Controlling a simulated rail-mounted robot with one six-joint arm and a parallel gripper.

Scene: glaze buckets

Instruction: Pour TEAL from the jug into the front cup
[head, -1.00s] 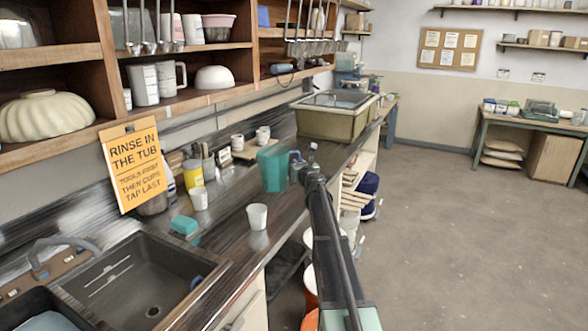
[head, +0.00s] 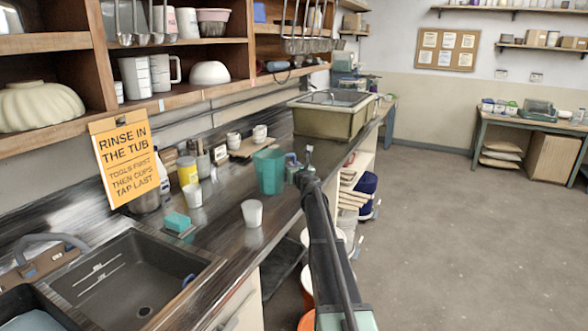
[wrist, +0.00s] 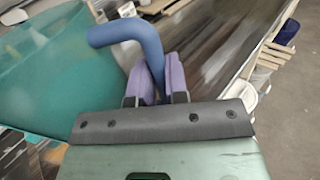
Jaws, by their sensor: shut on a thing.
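The teal jug (head: 269,172) is upright over the dark counter; whether its base touches the counter is unclear. My gripper (head: 293,168) is on its right side, shut on the blue handle. In the wrist view the gripper's purple fingers (wrist: 158,82) hold the curved blue handle (wrist: 142,35), with the teal jug wall (wrist: 50,70) at the left. The nearer white cup (head: 252,213) stands upright on the counter, in front of the jug. A second white cup (head: 193,195) stands farther left. The jug's contents are hidden.
A teal sponge (head: 177,221) lies left of the near cup. A yellow jar (head: 187,171) stands behind the second cup. The sink (head: 128,275) is front left, and a large tub (head: 330,121) stands at the back. The counter around the near cup is clear.

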